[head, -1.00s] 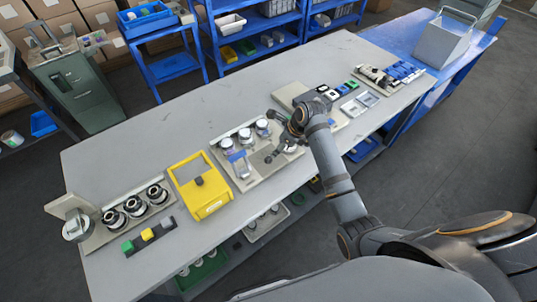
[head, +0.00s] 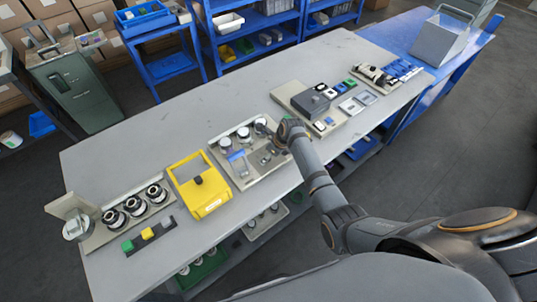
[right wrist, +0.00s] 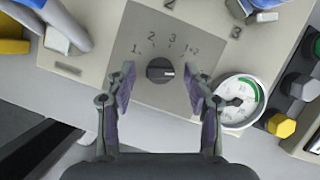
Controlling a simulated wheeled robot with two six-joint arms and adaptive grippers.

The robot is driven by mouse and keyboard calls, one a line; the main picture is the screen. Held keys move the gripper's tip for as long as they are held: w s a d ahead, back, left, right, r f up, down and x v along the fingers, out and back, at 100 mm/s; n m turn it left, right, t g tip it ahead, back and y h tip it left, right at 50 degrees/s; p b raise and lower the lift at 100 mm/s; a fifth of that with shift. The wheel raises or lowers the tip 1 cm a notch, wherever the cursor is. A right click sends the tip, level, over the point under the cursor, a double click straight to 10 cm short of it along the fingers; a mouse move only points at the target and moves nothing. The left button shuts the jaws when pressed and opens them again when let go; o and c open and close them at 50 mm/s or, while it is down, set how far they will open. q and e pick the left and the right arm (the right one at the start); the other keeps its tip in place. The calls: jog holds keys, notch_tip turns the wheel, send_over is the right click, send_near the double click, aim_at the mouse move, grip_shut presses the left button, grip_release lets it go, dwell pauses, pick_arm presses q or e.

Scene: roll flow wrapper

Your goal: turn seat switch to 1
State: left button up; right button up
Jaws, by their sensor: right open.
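The seat switch (right wrist: 160,70) is a small dark round knob on a grey plate, with 1, 2, 3 and 1+2 printed around its far side. A light mark shows on the knob's right part; its exact setting is hard to tell. My right gripper (right wrist: 160,88) is open, with one finger on each side of the knob and gaps to both. In the head view the right gripper (head: 268,155) is over the right part of the beige panel (head: 243,180), and the knob is too small to make out. My left gripper is not in view.
A round gauge (right wrist: 239,102) stands close to the right finger. White-topped cylinders (head: 243,133) and a blue lever (head: 238,158) share the panel. A yellow box (head: 200,187) is to the left, a dark grey box (head: 309,101) to the right. The table's back is clear.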

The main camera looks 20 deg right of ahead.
jog(key=shift+c, duration=0.4)
grip_shut()
